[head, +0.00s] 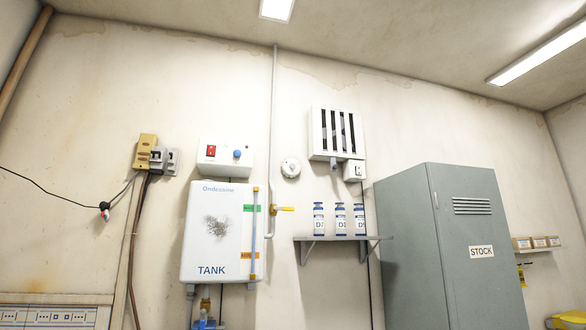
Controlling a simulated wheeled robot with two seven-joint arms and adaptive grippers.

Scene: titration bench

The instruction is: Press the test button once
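No button marked as a test button can be read in the head view. A white control box (226,158) is on the wall above the tank, with a red switch (211,151) and a round blue button or knob (237,154). A round white wall unit (290,168) with a small dark centre is to the right of it. A small white switch box (354,171) is below a slotted white wall unit (337,134). Neither of my grippers is in view.
A white wall tank (218,258) labelled TANK has a yellow valve handle (284,209) beside it. Three labelled bottles (340,219) stand on a grey shelf (318,239). A grey STOCK cabinet (415,255) is at right. Electrical boxes (147,151) are at left.

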